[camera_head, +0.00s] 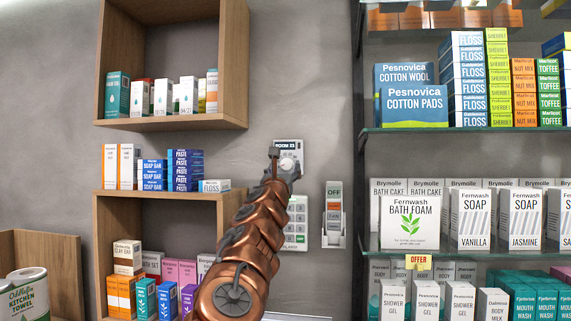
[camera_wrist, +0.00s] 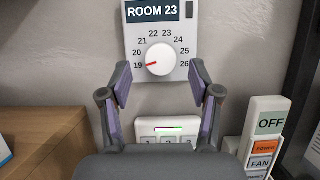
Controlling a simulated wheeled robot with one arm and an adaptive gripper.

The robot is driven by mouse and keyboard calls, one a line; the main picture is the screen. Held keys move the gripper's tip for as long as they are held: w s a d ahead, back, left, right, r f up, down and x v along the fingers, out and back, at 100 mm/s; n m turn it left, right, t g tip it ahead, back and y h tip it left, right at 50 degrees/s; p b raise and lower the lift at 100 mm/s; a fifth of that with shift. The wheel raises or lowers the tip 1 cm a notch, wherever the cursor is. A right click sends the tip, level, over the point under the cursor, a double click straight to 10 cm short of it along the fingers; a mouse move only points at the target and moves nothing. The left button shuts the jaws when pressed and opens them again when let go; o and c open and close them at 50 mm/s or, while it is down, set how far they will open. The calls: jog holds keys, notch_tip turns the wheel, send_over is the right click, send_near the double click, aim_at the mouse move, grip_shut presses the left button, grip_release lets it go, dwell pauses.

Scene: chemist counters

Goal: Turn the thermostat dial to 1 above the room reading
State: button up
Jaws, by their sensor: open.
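The thermostat (camera_wrist: 184,36) is a light grey wall panel with a dark display reading ROOM 23. Its round white dial (camera_wrist: 161,58) has numbers from 19 to 26 around it. The dial's red pointer is at 19. My gripper (camera_wrist: 160,79) is open, its two fingers on either side below the dial, apart from it and empty. In the head view the thermostat (camera_head: 291,146) is partly hidden behind my gripper (camera_head: 281,160).
Below the thermostat is a white keypad (camera_head: 299,222) with a green light. To its right a switch panel (camera_head: 334,208) reads OFF and FAN. Wooden shelves (camera_head: 171,123) with boxes stand left, glass shelves (camera_head: 460,129) right.

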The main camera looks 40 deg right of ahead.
jog(key=shift+p+x, duration=0.45)
jog(key=shift+x, duration=0.45)
jog(key=shift+d, duration=0.1)
jog(key=c, duration=1.1)
